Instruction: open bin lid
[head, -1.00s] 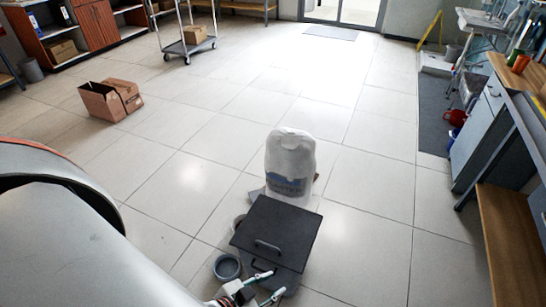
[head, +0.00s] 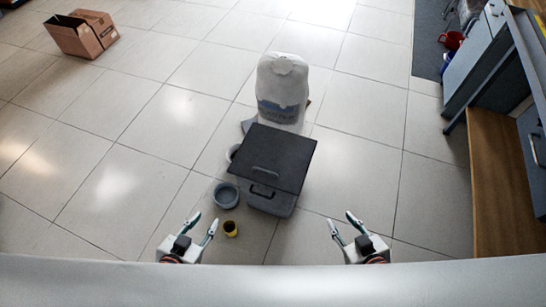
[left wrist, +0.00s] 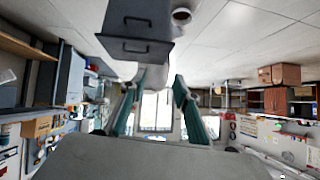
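The bin (head: 268,203) is a grey box on the floor in the middle of the head view, with a dark handle on its front. Its flat black lid (head: 285,143) has a bar handle (head: 265,172) and lies over the top, looking closed. The bin also shows upside down at the top of the left wrist view (left wrist: 122,58). My left gripper (head: 204,220) is open and empty, in front of the bin and to its left. My right gripper (head: 340,218) is open and empty, in front of the bin and to its right. Neither touches the bin.
A white sack (head: 283,85) stands close behind the bin. A grey round bowl (head: 226,195) and a small yellow cup (head: 231,229) are left of it. A cardboard box (head: 83,34) lies far left. A wooden-topped bench (head: 500,170) runs along the right.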

